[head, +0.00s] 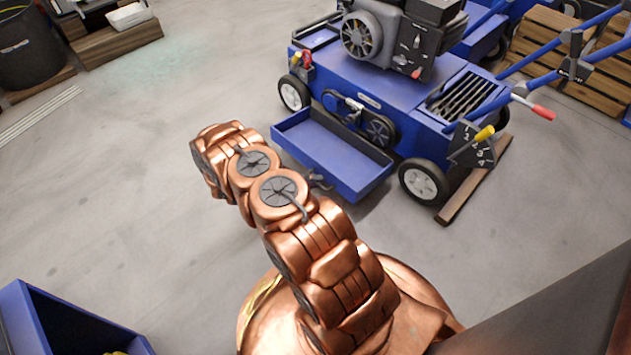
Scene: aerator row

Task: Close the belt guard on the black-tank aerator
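A blue aerator (385,85) stands at the upper right, its engine topped by a black tank (433,10). Its belt guard (345,178), a shallow blue tray-like cover, hangs open, folded out from the machine's near side. The pulleys and belt (378,130) behind it are exposed. A small grey metal piece shows at the guard's near edge; I cannot tell what it is. My copper arm reaches up from the bottom, left of and in front of the guard. My gripper is not visible; the arm's far end bends away at the left.
A wooden plank (472,182) lies by the aerator's right wheel. Another blue machine (482,42) and a wooden crate (560,62) stand behind. A blue bin (62,325) is at lower left. Floor left of the aerator is clear.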

